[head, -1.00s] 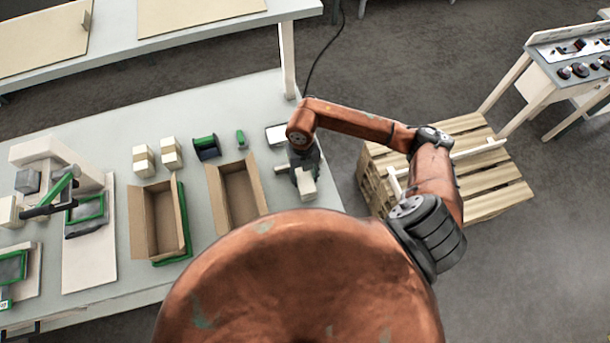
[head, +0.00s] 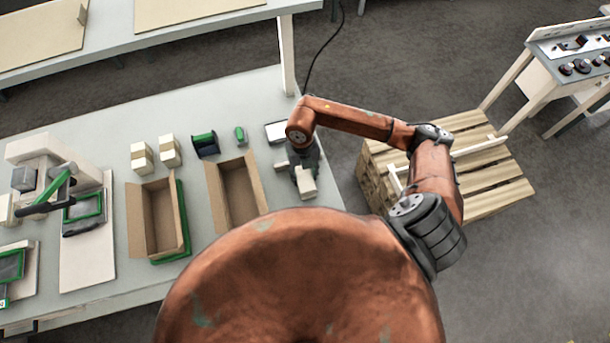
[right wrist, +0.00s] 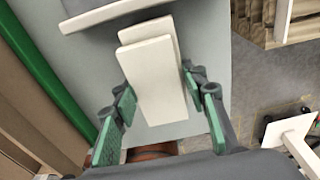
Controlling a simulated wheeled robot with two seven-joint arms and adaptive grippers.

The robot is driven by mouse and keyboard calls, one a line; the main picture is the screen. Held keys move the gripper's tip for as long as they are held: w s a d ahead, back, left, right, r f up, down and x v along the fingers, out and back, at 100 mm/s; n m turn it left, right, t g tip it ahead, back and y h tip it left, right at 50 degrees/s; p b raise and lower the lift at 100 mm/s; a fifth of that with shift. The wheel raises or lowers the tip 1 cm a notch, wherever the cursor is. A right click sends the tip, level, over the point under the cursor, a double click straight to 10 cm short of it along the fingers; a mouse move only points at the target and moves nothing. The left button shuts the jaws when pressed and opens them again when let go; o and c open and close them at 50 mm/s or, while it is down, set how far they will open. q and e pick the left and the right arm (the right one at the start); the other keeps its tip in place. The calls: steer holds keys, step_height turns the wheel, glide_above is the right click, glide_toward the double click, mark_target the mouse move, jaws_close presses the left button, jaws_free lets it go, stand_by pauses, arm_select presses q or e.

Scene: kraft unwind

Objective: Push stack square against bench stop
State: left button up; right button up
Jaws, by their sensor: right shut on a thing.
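A stack of cream flat pieces (right wrist: 158,85) lies between the green-padded fingers of my right gripper (right wrist: 165,112) in the right wrist view, one piece set slightly off the other. In the head view the stack (head: 306,184) shows at the bench's right end, under my right gripper (head: 304,168). The right gripper is shut on the stack. A cream bar (right wrist: 112,13) crosses beyond the stack's far end in the wrist view, with a small gap; it may be the bench stop. My left gripper is not in view.
Two open cardboard boxes (head: 236,192) stand on the grey bench (head: 100,138) left of the gripper. Small cream boxes (head: 170,150), a green-and-black holder (head: 205,144) and a white-faced panel (head: 275,132) sit behind. A wooden pallet (head: 485,185) is on the floor at right.

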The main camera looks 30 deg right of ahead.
steer(key=shift+w+d+b, duration=0.25)
steer(key=shift+w+b, duration=0.15)
steer(key=shift+w, duration=0.7)
stand_by(1.6)
steer(key=shift+s+f, duration=0.1)
steer(key=shift+s, duration=0.1)
stand_by(0.3)
steer(key=o, duration=1.3)
steer(key=shift+s+a, duration=0.1)
steer(key=r, duration=0.4)
steer(key=w+r, duration=0.1)
steer(key=r, duration=0.7)
steer(key=shift+w+d, duration=0.2)
